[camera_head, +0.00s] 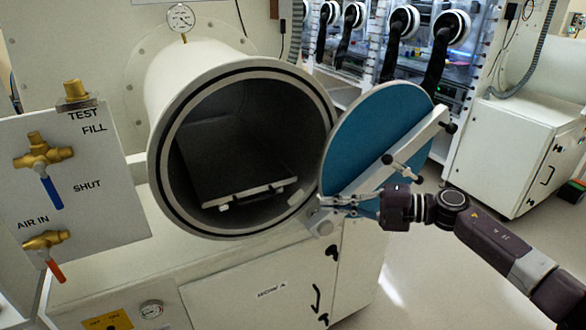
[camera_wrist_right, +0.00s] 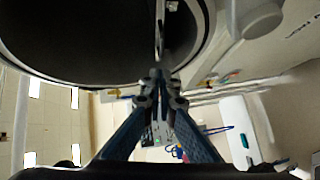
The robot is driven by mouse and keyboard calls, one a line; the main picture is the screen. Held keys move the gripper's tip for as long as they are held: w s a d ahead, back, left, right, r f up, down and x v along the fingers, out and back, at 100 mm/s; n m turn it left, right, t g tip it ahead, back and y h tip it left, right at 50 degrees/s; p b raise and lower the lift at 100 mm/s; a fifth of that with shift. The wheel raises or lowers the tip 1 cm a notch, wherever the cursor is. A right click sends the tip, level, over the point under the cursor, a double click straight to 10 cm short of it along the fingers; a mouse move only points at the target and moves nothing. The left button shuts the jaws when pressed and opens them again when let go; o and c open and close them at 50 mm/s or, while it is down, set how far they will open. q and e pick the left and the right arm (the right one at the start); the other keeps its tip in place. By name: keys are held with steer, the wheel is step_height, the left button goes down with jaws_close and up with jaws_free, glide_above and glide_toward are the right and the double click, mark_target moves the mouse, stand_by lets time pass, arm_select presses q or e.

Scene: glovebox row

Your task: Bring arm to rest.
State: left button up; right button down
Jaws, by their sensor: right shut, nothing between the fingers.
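My right arm (camera_head: 500,248) comes in from the lower right in the head view. Its right gripper (camera_head: 325,202) is shut and empty, in front of the lower edge of the blue round door (camera_head: 375,130). Whether it touches the door cannot be told. In the right wrist view the two fingers of the right gripper (camera_wrist_right: 160,80) are together at the tips, with the dark round chamber opening beyond. The left gripper is not in view.
The door stands open at the right of the round chamber (camera_head: 170,85), which holds a sliding tray (camera_head: 240,192). A valve panel (camera_head: 100,180) is at the left. White cabinets (camera_head: 530,150) and gloveboxes with black gloves (camera_head: 445,50) stand behind. Floor is free at right.

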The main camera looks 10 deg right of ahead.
steer(key=w+a+f+m+t+h, duration=0.1)
steer(key=a+m+t, duration=0.6)
steer(key=s+d+f+m+t+h, duration=0.1)
steer(key=s+d+f+m+h, duration=0.15)
steer(key=f+m+h, duration=0.35)
steer(key=s+d+f+m+h, duration=0.25)
steer(key=f+m+h, duration=0.25)
steer(key=m, duration=0.3)
steer(key=s+d+f+m+g+h, duration=0.15)
steer(key=s+f+g, duration=0.3)
steer(key=s, duration=0.65)
steer(key=s+d+f+m+g, duration=0.1)
steer(key=s+f+m+g, duration=0.3)
steer(key=s, duration=0.6)
steer(key=s+d+f+m+g+h, duration=0.1)
steer(key=s+f+g, duration=0.2)
steer(key=s+f, duration=0.55)
steer(key=s+f+g, duration=0.1)
steer(key=s+f, duration=0.1)
steer(key=f, duration=1)
steer(key=s+f, duration=0.3)
steer(key=f, duration=1)
steer(key=s+d+f+g, duration=0.1)
steer(key=s+d+f, duration=0.2)
steer(key=s+f, duration=1.1)
steer(key=shift+s+f+n, duration=0.35)
steer(key=shift+s, duration=0.85)
